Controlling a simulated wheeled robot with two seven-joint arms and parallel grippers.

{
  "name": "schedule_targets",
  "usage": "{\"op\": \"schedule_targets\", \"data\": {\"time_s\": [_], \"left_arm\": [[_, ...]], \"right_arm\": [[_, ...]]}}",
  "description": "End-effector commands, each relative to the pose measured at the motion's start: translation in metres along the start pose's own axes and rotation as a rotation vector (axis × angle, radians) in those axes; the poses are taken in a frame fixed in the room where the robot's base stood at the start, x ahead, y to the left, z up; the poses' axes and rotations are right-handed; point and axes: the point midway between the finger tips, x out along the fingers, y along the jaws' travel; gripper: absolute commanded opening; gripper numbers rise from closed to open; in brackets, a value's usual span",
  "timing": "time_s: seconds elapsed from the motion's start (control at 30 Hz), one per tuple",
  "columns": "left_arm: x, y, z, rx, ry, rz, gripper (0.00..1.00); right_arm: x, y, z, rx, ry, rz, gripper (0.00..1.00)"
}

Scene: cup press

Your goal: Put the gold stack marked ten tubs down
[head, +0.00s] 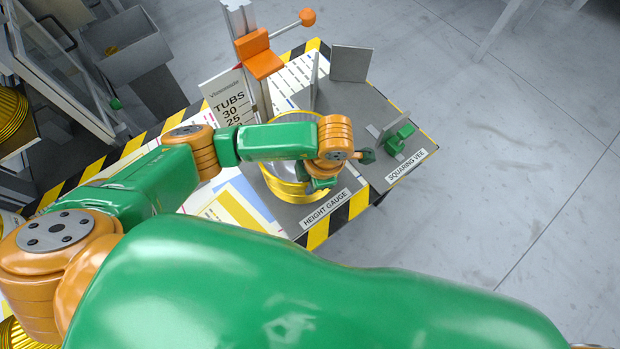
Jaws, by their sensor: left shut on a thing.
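The gold stack (281,188) stands on or just above the grey plate labelled HEIGHT GAUGE, and my left arm crosses over it. Its gold side and pale inside show around the arm. Which mark it carries cannot be read. My left gripper (320,183) points down at the stack's right side and is shut on it, though the wrist hides most of the grip. Whether the stack touches the plate cannot be told. My right gripper is not in view.
The height gauge has a TUBS scale board (230,100) and an orange slider (258,55) behind the stack. The squaring vee plate (375,110) with upright grey walls lies to the right. Another gold stack (12,112) stands at the left edge, near a framed panel (62,70).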

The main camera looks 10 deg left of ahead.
Motion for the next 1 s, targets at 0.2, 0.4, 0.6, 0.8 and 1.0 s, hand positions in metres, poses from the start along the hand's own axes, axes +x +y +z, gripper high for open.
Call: {"op": "schedule_targets", "data": {"time_s": [0.2,0.4,0.6,0.8,1.0], "left_arm": [[0.001,0.000,0.001,0.000,-0.001,0.001,0.00],[0.007,-0.001,0.001,0.001,-0.001,0.000,0.00],[0.008,-0.001,0.001,0.001,0.000,-0.001,0.47],[0.007,-0.001,0.001,0.001,-0.001,-0.001,0.47],[-0.009,0.001,-0.001,0.000,-0.002,-0.001,0.47]], "right_arm": [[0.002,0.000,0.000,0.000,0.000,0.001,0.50],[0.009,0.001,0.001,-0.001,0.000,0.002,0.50],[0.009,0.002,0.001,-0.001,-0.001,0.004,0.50],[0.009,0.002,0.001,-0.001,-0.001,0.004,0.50],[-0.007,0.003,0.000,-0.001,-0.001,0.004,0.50]]}}
